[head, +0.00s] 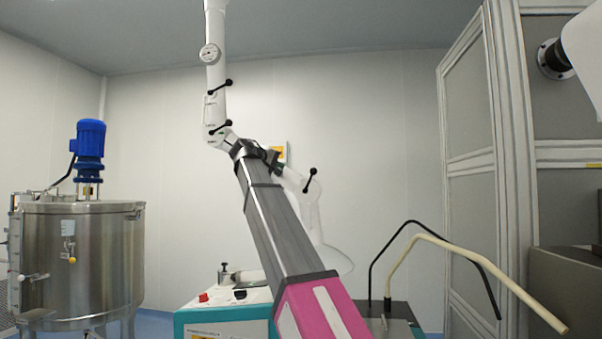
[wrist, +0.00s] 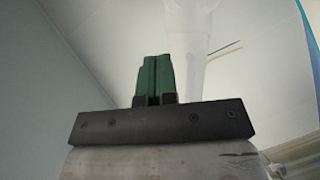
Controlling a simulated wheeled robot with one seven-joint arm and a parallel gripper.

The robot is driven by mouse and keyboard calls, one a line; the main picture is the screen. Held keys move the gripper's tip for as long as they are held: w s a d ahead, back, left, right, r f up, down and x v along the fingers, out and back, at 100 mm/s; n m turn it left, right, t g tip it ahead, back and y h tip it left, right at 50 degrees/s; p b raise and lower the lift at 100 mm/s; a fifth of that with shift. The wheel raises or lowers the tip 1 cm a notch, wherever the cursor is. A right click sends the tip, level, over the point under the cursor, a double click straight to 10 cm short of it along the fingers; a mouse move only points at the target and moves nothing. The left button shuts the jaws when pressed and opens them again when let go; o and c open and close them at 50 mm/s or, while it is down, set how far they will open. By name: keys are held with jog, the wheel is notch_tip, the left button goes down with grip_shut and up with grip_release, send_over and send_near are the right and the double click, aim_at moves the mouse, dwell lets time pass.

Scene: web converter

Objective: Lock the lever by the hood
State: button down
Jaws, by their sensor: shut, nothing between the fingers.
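The lever by the hood (head: 310,180) is a black bar with round ends on the lower part of a white jointed extraction arm (head: 215,105). It tilts up to the right. Below it the pale hood (head: 330,259) hangs, partly hidden by a grey and pink arm that I take to be mine. Two similar black levers (head: 221,86) (head: 220,127) sit higher on the extraction arm. My gripper (wrist: 154,60) has green fingers, shut and empty, in the wrist view. A pale tube (wrist: 188,50) stands behind them. I cannot make out the fingers in the head view.
A steel tank (head: 85,260) with a blue motor (head: 90,138) stands at left. A teal and white machine (head: 225,312) stands below the hood. Bent black and cream rods (head: 470,252) rise at right, before a grey framed cabinet (head: 470,130).

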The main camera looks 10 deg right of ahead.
jog(key=s+d+f+x, duration=0.1)
jog(key=s+x, duration=0.1)
jog(key=x, duration=1)
jog(key=shift+d, duration=0.4)
jog(key=shift+s+d+m+y, duration=0.1)
jog(key=shift+d+m+y, duration=0.2)
jog(key=shift+m, duration=0.1)
jog(key=d+m+y, duration=0.1)
jog(key=s+d+f+m+y, duration=0.1)
jog(key=m, duration=0.1)
jog(key=shift+d+f+y, duration=0.15)
jog(key=shift+d+y, duration=0.25)
jog(key=shift+d, duration=0.1)
dwell(0.4)
